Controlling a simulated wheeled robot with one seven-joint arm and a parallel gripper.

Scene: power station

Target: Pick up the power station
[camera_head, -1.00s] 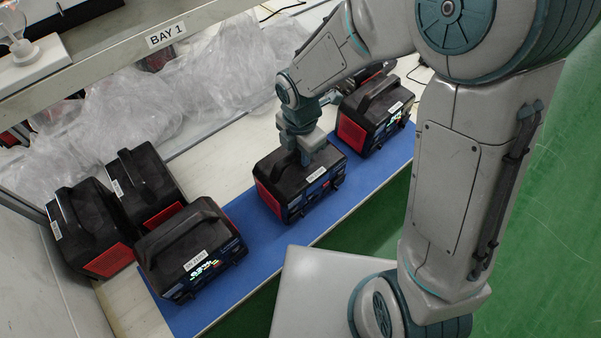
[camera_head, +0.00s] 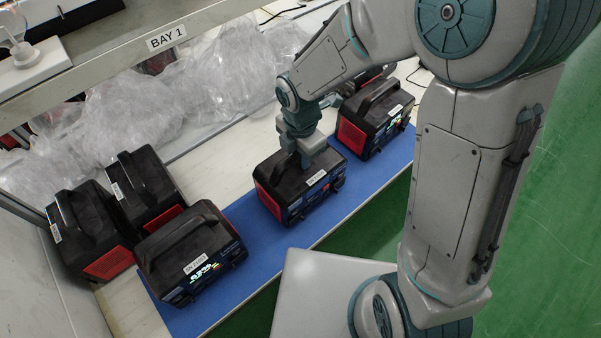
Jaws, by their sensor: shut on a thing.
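A black and red power station (camera_head: 282,184) with a white label stands on the blue mat (camera_head: 250,243), in the middle of the row. My gripper (camera_head: 306,160) comes down from above and is shut on its top handle, which the fingers mostly hide. The power station looks upright. I cannot tell whether its base touches the mat.
Another power station (camera_head: 375,118) stands close by at the right. Several more stand at the left: one at the front (camera_head: 190,252) and two behind (camera_head: 144,188) (camera_head: 88,228). Clear plastic wrapping (camera_head: 130,110) lies behind. A shelf edge marked BAY 1 (camera_head: 166,37) crosses above.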

